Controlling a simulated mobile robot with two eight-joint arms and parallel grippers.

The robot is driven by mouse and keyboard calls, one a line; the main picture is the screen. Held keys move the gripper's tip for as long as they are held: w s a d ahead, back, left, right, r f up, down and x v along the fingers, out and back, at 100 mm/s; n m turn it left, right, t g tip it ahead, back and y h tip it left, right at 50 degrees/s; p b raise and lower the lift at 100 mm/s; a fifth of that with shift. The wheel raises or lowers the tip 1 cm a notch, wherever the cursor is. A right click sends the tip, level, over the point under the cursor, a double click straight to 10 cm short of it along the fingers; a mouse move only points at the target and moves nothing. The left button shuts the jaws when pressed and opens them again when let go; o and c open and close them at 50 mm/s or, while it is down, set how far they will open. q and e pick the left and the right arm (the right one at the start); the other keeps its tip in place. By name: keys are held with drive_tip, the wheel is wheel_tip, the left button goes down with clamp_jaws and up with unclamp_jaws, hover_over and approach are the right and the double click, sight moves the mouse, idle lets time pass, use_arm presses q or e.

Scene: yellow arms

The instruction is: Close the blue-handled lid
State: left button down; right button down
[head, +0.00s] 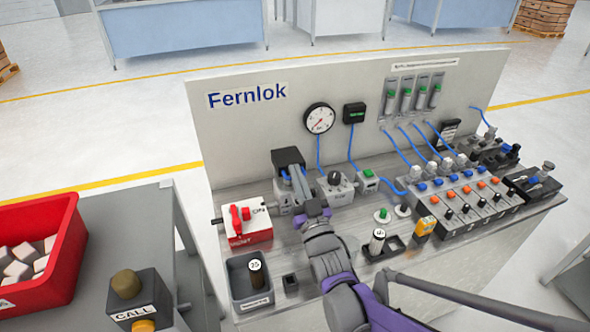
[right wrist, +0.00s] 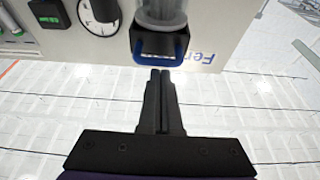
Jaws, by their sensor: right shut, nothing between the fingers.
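The lid (head: 287,157) is a black cap on a grey housing at the foot of the Fernlok panel. It appears raised, its dark face showing above the housing. In the right wrist view, the black lid (right wrist: 160,44) has a blue handle (right wrist: 160,63) along its edge, with a grey clear cylinder beside it. My right gripper (head: 298,180) reaches in from below and is at the lid; its tips are partly hidden in the head view. In the wrist view its fingers (right wrist: 160,78) are together, empty, close to the blue handle; contact is unclear. My left gripper is out of view.
A red switch box (head: 247,225) stands left of the housing. A grey bin (head: 250,285) is in front. A gauge (head: 319,118) hangs on the panel, with blue hoses. Valves and buttons (head: 460,190) crowd the bench's right side. A red crate (head: 50,250) sits on the left table.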

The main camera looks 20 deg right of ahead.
drive_tip(key=shift+s+f+b, duration=0.25)
drive_tip(key=shift+f+b, duration=0.3)
drive_tip(key=shift+f, duration=0.45)
drive_tip(key=shift+s+f, duration=0.15)
drive_tip(key=shift+s, duration=0.1)
drive_tip(key=shift+s+f, duration=0.1)
drive_tip(key=shift+s, duration=0.1)
drive_tip(key=s, duration=1.6)
drive_tip(key=shift+s+d+f+p, duration=0.2)
drive_tip(key=shift+d+f+p, duration=0.05)
drive_tip(key=shift+f+p, duration=0.2)
